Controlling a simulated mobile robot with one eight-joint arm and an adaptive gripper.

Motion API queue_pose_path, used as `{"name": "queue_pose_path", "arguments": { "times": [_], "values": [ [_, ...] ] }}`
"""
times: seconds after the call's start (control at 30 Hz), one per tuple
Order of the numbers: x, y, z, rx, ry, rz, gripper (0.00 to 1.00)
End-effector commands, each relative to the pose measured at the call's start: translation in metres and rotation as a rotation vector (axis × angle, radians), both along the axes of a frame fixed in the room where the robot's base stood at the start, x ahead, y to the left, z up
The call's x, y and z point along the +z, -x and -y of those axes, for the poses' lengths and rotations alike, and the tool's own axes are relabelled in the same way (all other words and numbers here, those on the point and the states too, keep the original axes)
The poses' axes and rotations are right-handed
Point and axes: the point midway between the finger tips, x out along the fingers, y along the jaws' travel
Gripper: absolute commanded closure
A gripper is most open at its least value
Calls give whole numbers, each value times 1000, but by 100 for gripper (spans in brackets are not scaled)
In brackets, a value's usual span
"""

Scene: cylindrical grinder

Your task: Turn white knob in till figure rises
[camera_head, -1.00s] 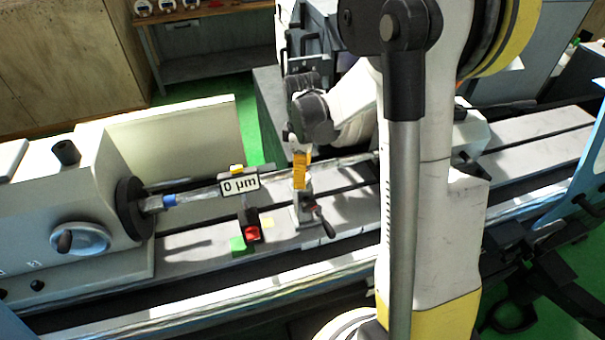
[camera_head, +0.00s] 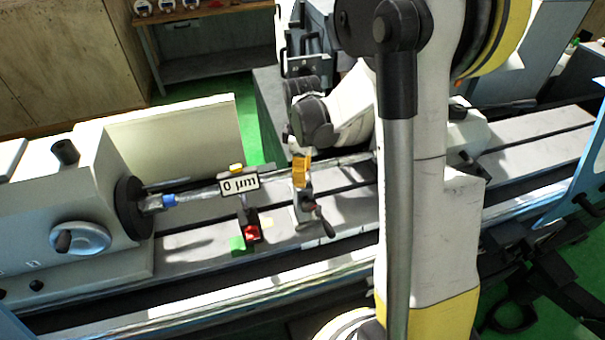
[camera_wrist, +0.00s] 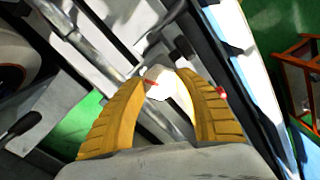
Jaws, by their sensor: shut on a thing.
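My gripper (camera_wrist: 168,80) has orange ribbed fingers, shut around the white knob (camera_wrist: 172,92) in the wrist view. The knob's pale faceted body shows between the fingertips. In the head view my gripper (camera_head: 301,178) is small and points down at a grey bracket with a lever (camera_head: 306,208); the knob is hidden there. The display (camera_head: 240,184) to its left reads "0 µm".
A long bar (camera_head: 200,195) runs from the headstock chuck (camera_head: 131,206) on the left past the display. A red block (camera_head: 252,233) and a green block (camera_head: 238,244) sit below the display. My arm covers the right part of the bed.

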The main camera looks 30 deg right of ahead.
Motion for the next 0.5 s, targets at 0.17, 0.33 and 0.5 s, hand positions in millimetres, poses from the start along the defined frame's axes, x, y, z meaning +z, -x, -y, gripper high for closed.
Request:
{"name": "queue_pose_path", "arguments": {
  "times": [0.17, 0.33, 0.5],
  "values": [
    [-2, 0, 0, -89, -1, 1, 91],
    [-3, 0, 0, -213, -1, 1, 91],
    [-2, 0, 0, -340, -1, 1, 92]
  ]
}}
